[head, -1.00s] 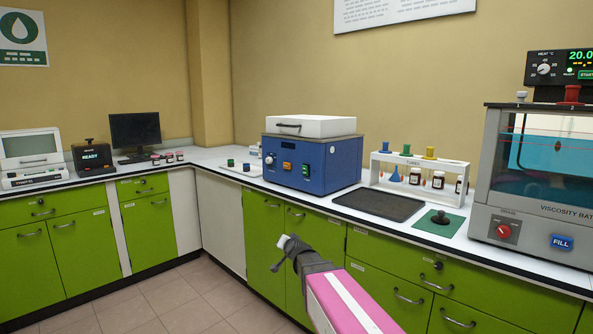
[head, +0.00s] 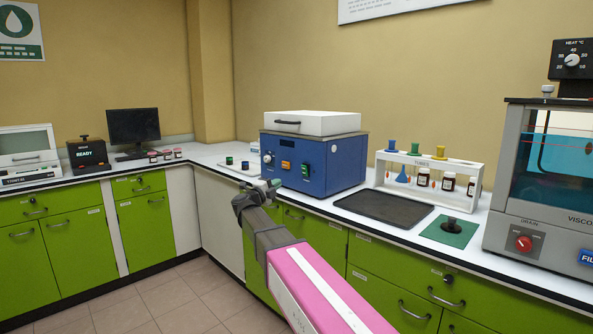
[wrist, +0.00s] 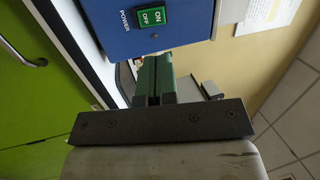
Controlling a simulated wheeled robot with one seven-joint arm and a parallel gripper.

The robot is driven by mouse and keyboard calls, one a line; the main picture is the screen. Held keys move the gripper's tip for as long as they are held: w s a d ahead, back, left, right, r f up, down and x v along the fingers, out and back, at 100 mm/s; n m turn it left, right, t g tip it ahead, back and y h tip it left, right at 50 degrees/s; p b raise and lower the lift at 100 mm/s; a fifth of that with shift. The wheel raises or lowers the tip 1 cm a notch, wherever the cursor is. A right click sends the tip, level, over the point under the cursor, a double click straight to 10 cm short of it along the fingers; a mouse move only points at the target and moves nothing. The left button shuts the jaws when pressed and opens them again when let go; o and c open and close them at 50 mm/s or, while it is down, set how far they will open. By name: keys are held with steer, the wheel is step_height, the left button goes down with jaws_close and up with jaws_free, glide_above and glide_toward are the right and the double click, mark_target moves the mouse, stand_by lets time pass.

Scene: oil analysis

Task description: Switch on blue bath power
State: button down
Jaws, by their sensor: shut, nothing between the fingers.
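The blue bath (head: 340,165), a blue box with a white lid, stands on the counter in the head view. Its front has a white dial, an orange switch and a green switch. In the wrist view the blue front (wrist: 115,38) carries a green power switch (wrist: 151,16) marked ON and OFF, with the label POWER beside it. The switch also shows small in the head view (head: 305,170). My gripper (head: 275,183) is shut and empty just in front of the bath's lower front. Its green fingers (wrist: 157,62) point towards the panel near the switch; I cannot tell whether they touch it.
A black tray (head: 385,207) and a white tube rack (head: 440,165) stand right of the bath. A green mat (head: 432,233) and the viscosity bath (head: 522,215) are further right. Green cabinets are below.

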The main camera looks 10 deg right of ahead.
mark_target(304, 167)
steer(key=shift+a+r+m+g+h, duration=0.15)
steer(key=shift+m+g+h, duration=0.1)
steer(key=shift+m+g, duration=0.25)
steer(key=shift+a+r+m+g+h, duration=0.1)
steer(key=shift+m+g+h, duration=0.15)
steer(key=shift+m+g, duration=0.25)
steer(key=shift+d, duration=0.1)
steer(key=x, duration=1.4)
